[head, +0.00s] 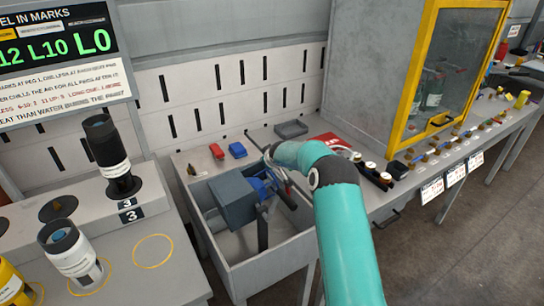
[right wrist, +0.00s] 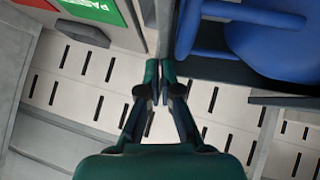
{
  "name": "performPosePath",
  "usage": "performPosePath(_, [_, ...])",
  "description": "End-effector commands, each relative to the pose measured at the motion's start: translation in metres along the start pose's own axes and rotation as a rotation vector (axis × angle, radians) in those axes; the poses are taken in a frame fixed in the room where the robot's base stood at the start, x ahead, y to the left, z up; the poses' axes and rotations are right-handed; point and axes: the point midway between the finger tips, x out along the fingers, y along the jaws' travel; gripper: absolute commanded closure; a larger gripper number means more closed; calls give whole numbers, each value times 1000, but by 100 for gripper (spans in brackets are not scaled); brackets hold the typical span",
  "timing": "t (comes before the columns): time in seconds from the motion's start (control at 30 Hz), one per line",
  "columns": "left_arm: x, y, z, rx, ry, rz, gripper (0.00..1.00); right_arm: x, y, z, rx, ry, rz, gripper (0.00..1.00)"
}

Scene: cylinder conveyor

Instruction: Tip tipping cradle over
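The tipping cradle (head: 236,201) is a grey block with blue parts, set in an open grey basin on the bench in the head view. A thin dark lever (head: 254,141) runs beside its far right side. My right arm reaches over the basin's right side, and its gripper (head: 279,170) is at this lever, partly hidden by the wrist. In the right wrist view the gripper's two fingertips (right wrist: 160,73) are close together at a narrow grey bar (right wrist: 163,38). Blue cradle parts (right wrist: 245,40) show just beyond, upper right. My left gripper is out of view.

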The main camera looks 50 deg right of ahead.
Motion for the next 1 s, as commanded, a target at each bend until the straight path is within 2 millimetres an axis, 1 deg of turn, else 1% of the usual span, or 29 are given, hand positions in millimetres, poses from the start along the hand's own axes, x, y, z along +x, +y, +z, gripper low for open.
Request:
performPosePath(0.03, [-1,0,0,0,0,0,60,4,0,4,0,-5,0,100])
performPosePath(0.17, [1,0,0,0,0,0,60,11,-1,9,-3,-3,-3,100])
performPosePath(0.47, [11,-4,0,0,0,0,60,27,-1,22,-6,-4,-7,100])
performPosePath(0.77, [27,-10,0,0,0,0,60,42,-3,36,-7,-3,-9,100])
performPosePath(1.0, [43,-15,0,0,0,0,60,54,-7,46,-9,-1,-11,100])
